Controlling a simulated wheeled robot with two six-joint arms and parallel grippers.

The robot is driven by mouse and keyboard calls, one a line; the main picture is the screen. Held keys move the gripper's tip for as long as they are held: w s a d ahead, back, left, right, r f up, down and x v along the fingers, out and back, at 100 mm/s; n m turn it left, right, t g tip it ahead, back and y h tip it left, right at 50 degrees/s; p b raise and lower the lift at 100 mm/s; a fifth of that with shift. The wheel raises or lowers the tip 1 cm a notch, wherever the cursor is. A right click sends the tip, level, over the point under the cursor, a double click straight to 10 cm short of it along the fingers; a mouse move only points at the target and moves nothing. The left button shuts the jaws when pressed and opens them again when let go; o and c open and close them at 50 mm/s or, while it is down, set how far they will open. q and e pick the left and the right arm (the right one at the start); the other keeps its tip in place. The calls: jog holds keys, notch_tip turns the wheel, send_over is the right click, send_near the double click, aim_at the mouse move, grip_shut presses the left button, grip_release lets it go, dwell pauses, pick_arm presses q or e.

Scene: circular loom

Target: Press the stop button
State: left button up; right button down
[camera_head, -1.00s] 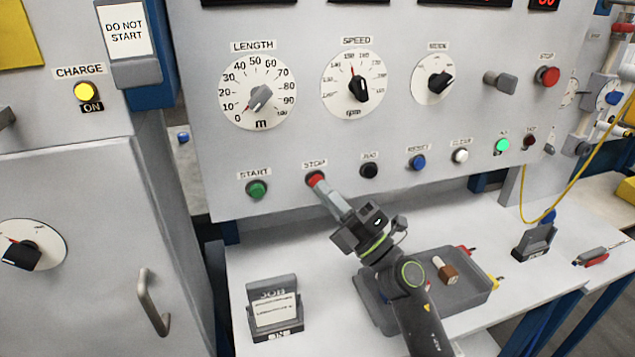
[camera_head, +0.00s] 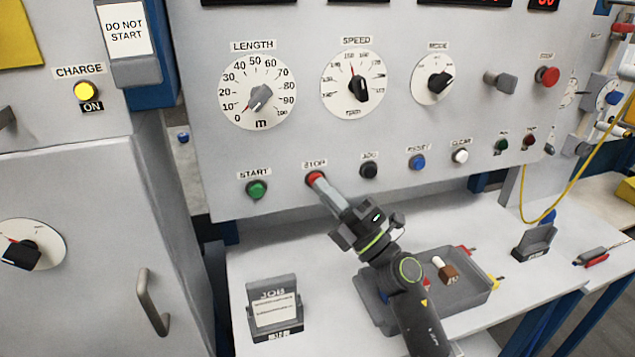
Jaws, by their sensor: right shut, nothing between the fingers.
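The red stop button (camera_head: 315,177) sits on the grey control panel under its STOP label, right of the green start button (camera_head: 257,189). My right gripper (camera_head: 322,187) is shut and empty. Its fingertips are at the lower right edge of the stop button in the camera_head view, partly covering it. I cannot tell whether they touch it. My left gripper is not in view.
A second red STOP button (camera_head: 547,76) is at the panel's upper right. The dark run lamp (camera_head: 501,146) sits right of the white clear button (camera_head: 460,156). Below, a grey tray (camera_head: 470,302) and a job card holder (camera_head: 274,312) stand on the white table.

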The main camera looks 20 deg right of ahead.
jog(key=shift+s, duration=0.15)
jog(key=shift+s+p, duration=0.45)
jog(key=shift+s, duration=0.3)
jog(key=shift+s+d+p, duration=0.1)
jog(key=shift+s+p, duration=0.8)
jog(key=shift+s, duration=1.6)
dwell(0.5)
